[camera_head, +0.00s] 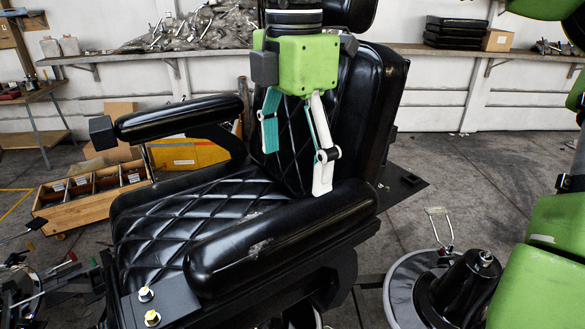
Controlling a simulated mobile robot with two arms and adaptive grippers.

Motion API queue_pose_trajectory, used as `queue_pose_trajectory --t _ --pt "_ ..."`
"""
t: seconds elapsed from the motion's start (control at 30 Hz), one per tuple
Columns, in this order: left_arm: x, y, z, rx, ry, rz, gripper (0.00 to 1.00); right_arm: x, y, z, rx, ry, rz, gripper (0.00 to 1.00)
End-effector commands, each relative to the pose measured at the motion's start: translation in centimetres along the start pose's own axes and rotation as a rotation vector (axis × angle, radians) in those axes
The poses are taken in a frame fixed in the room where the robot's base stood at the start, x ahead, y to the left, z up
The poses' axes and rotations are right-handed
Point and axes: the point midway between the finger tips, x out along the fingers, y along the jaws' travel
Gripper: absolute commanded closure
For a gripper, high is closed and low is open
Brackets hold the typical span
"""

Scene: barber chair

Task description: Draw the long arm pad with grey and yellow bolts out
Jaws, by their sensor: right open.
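The long black arm pad (275,238) lies along the near side of the barber chair, slanting from lower left to upper right. At its front end is a dark block (172,299) with a grey-topped bolt (146,294) and a yellow bolt (152,318). My right gripper (296,168), with a green body, points down from above in front of the backrest. Its teal and white fingers are apart with nothing between them. The white fingertip appears close to the pad's rear end; I cannot tell if they touch. My left gripper is not in view.
The other arm pad (180,117) stands at the chair's far side, above the quilted seat (190,215). The backrest (372,110) rises behind my gripper. A wooden crate (95,194) is on the floor at left. A round grey base (404,285) stands at right.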

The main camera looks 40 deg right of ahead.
Motion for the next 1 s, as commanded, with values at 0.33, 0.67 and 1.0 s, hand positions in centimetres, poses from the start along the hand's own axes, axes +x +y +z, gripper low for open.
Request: queue_pose_trajectory --t 0.33,0.67,1.0 --pt "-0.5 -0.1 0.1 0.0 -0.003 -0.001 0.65 3.8 -0.1 0.0 -0.002 0.002 -0.006 0.18" --pt "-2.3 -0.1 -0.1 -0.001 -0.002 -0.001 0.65 10.2 -0.1 0.1 0.0 0.0 -0.006 0.18" --pt "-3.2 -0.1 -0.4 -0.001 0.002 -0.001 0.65 14.0 0.0 0.1 0.001 0.0 -0.001 0.18"
